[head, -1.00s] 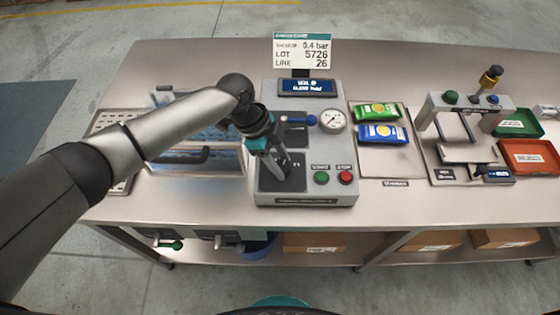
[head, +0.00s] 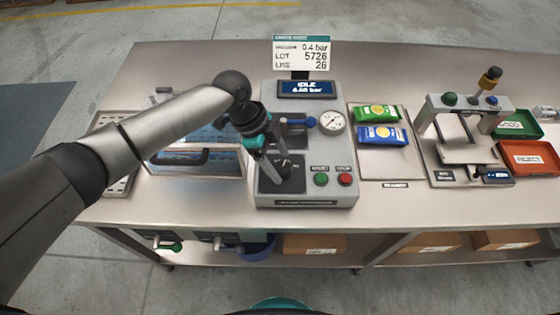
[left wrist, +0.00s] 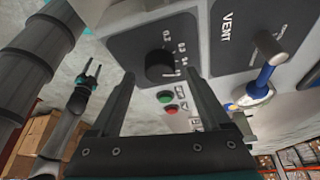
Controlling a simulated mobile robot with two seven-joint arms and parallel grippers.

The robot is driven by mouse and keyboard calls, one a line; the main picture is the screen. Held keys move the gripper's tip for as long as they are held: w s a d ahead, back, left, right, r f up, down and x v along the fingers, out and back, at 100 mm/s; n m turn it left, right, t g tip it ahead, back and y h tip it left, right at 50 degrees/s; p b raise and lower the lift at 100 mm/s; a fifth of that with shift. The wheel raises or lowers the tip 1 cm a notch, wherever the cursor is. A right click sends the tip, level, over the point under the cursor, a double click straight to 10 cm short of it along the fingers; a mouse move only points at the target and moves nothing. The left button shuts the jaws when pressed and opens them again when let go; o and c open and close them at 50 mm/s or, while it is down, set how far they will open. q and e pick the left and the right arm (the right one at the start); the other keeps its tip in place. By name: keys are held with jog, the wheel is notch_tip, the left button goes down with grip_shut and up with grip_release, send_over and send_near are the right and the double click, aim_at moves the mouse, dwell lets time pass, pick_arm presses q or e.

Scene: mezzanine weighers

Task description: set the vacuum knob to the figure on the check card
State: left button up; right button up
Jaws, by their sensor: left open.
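The check card (head: 302,52) stands upright behind the machine and reads 0.4 bar, LOT 5726, LINE 26. The machine's display (head: 306,88) reads IDLE and what looks like 0.60 bar. The black vacuum knob (head: 287,171) is on the dark panel at the machine's front left; in the left wrist view the knob (left wrist: 158,66) has a printed scale beside it. My left gripper (head: 274,170) is open over the knob, its fingers either side of it in the wrist view, with no clear contact. What seems to be my right gripper (left wrist: 92,70) is small at the left there.
Green START (head: 320,179) and red STOP (head: 345,179) buttons sit right of the knob. A blue-handled vent lever (head: 300,121) and a gauge (head: 332,122) are behind. Green and blue packets (head: 380,135) lie on a plate to the right, before another weighing station (head: 465,110).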

pick_arm(q)
jog(key=v, duration=1.4)
